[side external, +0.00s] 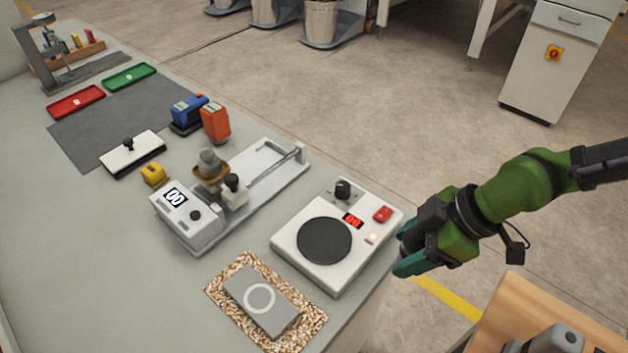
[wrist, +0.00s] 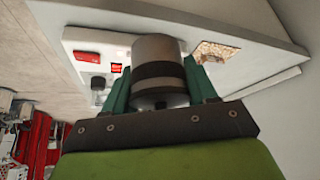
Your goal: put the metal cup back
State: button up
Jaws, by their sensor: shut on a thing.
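My gripper (side external: 402,252) is at the right, just off the right edge of the bench and beside the white hotplate-like device. In the wrist view my gripper (wrist: 157,78) is shut on the metal cup (wrist: 158,50), a grey cylinder with a dark band, held between the two teal fingers. In the side view the cup is hidden or too small to make out. A grey block (side external: 244,290) with a white ring (side external: 259,298) on top lies on a speckled mat (side external: 236,265) at the bench's front. The ring is empty.
The white device (side external: 290,255) has a dark round plate (side external: 323,241), a knob and a red display. Left of it stands the roller coater (side external: 190,225) with a grey piece (side external: 210,163) in a brass-coloured holder. The bench's (side external: 80,260) front left is clear.

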jog(key=n, duration=0.1)
jog(key=s+n+g, duration=0.1)
jog(key=s+n, duration=0.1)
jog(key=shift+a+r, duration=0.3)
jog(key=shift+a, duration=0.05)
jog(key=shift+a+n+g, duration=0.1)
jog(key=shift+n+g, duration=0.3)
jog(key=shift+g, duration=0.1)
send_over(309, 239)
jog(key=d, duration=0.2)
jog(key=shift+s+f, duration=0.1)
jog(key=shift+f, duration=0.6)
jog(key=shift+a+f, duration=0.1)
jog(key=shift+f, duration=1.7)
jog(key=o, duration=1.3)
jog(key=shift+f, duration=0.15)
